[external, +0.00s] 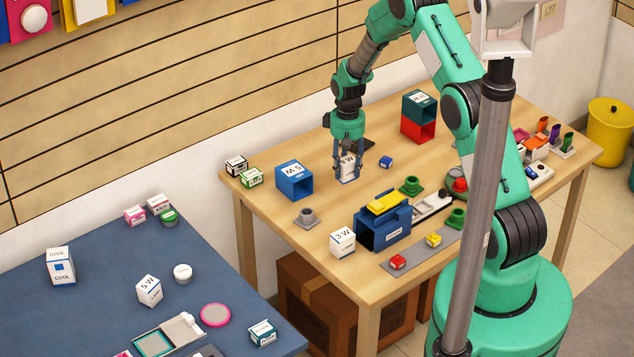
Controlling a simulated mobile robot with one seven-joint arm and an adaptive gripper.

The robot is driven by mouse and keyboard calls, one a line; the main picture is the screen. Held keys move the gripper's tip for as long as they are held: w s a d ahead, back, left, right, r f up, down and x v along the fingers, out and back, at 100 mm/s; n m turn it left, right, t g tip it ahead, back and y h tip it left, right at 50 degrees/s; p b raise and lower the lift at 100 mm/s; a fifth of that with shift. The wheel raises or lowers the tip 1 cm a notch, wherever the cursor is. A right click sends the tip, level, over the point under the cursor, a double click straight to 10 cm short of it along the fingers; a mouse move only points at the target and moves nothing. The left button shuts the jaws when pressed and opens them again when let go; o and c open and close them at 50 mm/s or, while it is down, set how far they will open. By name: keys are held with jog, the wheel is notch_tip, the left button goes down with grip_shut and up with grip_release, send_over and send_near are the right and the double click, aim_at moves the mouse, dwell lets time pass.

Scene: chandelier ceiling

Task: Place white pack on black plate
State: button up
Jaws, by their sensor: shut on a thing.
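A white pack (347,172) with "W" lettering is between the fingers of my gripper (348,172), over the far left part of the wooden table. My gripper points down and is shut on this pack. I cannot tell whether the pack touches the tabletop. A flat dark piece, which looks like the black plate (369,145), lies just behind and to the right of the gripper. It is partly hidden by the gripper.
A blue open box (295,180) stands left of the gripper, and a small blue block (386,162) lies to its right. A red and dark green box (419,116) stands behind right. Another white pack (343,242) sits at the front edge.

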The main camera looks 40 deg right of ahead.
jog(key=s+d+r+p, duration=0.1)
jog(key=s+d+p, duration=0.1)
jog(key=d, duration=0.8)
jog(key=shift+n+p, duration=0.3)
jog(key=shift+p, duration=0.55)
send_over(356, 151)
jog(key=shift+w+f+p, duration=0.1)
jog(key=shift+f+p, duration=0.3)
jog(key=shift+f, duration=0.3)
jog(key=shift+f, duration=1.75)
jog(key=shift+f, duration=0.1)
